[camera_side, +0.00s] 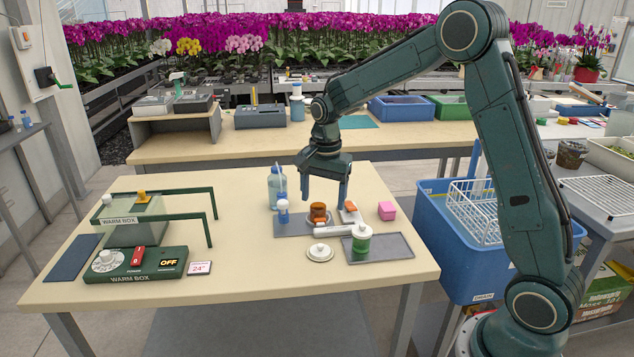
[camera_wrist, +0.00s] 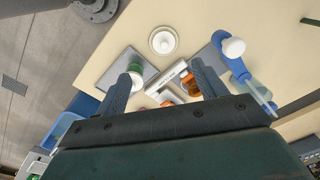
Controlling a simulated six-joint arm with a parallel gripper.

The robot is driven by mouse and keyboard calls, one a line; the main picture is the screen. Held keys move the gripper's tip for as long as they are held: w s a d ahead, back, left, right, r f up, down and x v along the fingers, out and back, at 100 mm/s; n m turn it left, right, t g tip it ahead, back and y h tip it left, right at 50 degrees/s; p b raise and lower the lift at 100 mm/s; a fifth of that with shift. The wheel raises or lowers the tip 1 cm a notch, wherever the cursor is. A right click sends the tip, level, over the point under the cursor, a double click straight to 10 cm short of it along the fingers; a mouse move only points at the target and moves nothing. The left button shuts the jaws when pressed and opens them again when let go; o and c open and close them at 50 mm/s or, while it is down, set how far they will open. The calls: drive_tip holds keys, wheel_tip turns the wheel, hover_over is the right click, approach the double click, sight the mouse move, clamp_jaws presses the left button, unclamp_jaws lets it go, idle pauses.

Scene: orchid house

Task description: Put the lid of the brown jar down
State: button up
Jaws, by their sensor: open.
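The brown jar (camera_side: 318,213) stands on a grey mat (camera_side: 288,228); it looks open at the top. It shows partly in the wrist view (camera_wrist: 190,85), beside a finger. A white round lid with a knob (camera_side: 320,253) lies on the bare table in front of the mat; it also shows whole in the wrist view (camera_wrist: 163,40). My gripper (camera_side: 325,194) points down above the brown jar's area with its fingers apart. In the wrist view my gripper (camera_wrist: 162,82) has nothing between its fingers. The lid is apart from the gripper.
A green jar with a white lid (camera_side: 361,243) stands on a grey tray (camera_side: 396,247). A white bar (camera_side: 334,231) lies behind the lid.

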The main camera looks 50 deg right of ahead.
drive_tip(key=s+a+r+n+t, duration=0.1)
drive_tip(key=s+a+r+n, duration=0.3)
drive_tip(key=r, duration=0.3)
drive_tip(key=s+a+r+n+t, duration=0.2)
drive_tip(key=s+n, duration=0.3)
drive_tip(key=s, duration=0.6)
drive_tip(key=s+a+r+n+t, duration=0.2)
drive_tip(key=s+n, duration=0.4)
drive_tip(key=s, duration=0.6)
drive_tip(key=shift+s+a+r, duration=0.2)
drive_tip(key=shift+a+r, duration=0.55)
drive_tip(key=shift+r, duration=0.1)
